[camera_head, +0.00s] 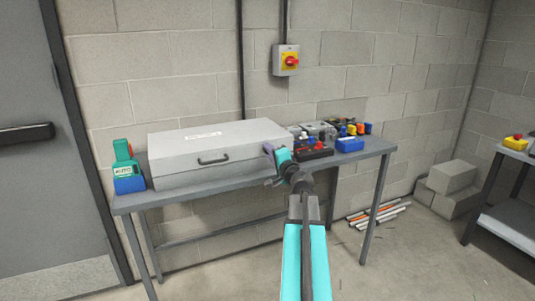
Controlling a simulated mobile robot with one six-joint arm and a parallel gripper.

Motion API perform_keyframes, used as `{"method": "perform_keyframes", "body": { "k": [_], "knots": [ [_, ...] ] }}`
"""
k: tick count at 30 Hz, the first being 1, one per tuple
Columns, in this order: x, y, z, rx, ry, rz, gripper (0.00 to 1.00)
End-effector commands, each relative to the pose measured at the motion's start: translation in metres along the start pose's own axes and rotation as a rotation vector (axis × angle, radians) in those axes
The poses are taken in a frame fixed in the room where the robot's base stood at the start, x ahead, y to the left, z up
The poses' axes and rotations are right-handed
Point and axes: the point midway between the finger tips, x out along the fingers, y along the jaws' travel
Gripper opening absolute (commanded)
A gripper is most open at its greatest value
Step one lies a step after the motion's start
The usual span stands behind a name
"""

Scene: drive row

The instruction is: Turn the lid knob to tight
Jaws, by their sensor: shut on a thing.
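A long, low pale grey box (180,150) with a lid and a dark front handle stands on the grey workbench (160,201). My gripper (269,153) is at the box's right front corner, at the far end of my turquoise arm. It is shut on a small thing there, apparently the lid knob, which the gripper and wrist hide. The knob's turn position and any marks around it cannot be made out.
A green and blue device (128,178) stands left of the box. A red and black item (313,153), a blue bin (349,145) and several small coloured parts crowd the bench's right side. A red and yellow wall switch (287,60) is above. Rods (377,214) lie on the floor.

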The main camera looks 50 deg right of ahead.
Motion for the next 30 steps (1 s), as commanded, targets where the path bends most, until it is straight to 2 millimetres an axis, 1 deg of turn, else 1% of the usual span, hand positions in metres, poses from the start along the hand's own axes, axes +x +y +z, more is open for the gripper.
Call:
{"method": "perform_keyframes", "body": {
  "k": [6, 15, 21, 30],
  "knots": [
    [0.0016, -0.0006, 0.0019, 0.194, -0.005, 0.0, 0.0],
    [0.0014, 0.0006, 0.0017, 0.386, -0.004, 0.001, 0.0],
    [0.0014, 0.0011, 0.0016, 0.442, -0.004, 0.001, 0.0],
    [0.0013, 0.0013, 0.0013, 0.454, -0.003, 0.0, 0.0]
  ]
}}
